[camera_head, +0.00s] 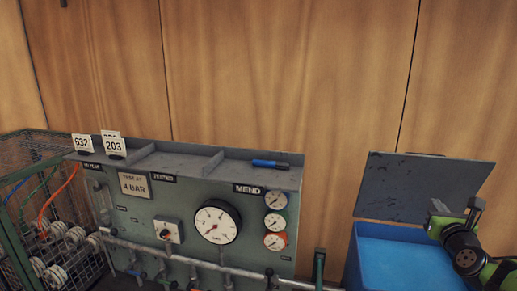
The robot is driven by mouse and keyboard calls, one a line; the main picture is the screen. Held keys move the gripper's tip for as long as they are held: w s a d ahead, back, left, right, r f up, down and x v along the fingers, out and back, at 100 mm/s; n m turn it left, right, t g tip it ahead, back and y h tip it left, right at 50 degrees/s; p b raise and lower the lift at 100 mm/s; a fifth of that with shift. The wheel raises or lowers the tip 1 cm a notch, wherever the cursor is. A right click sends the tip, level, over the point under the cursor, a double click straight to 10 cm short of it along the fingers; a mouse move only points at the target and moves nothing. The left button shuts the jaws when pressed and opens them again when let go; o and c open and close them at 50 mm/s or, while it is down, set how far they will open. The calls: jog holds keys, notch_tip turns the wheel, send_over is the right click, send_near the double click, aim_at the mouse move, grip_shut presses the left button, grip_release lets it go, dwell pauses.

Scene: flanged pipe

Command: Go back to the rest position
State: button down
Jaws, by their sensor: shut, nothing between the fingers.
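My gripper (456,213), black and green, is at the right edge of the head view, in front of the blue bin (395,262) and its raised grey lid (420,188). It is shut and holds nothing that I can see. It is well to the right of the grey test panel (135,215) and touches nothing that I can make out. The rest of my arm runs out of the picture at the lower right.
The panel carries a large gauge (216,222), several small gauges and a pipe (200,259) along its front. A blue marker (270,164) and number cards (115,146) are on its top shelf. A wire cage (22,225) with spools stands left. A wooden wall closes the back.

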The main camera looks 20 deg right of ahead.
jog(key=shift+s+a+f, duration=0.15)
jog(key=shift+s+a, duration=0.25)
jog(key=shift+s, duration=0.2)
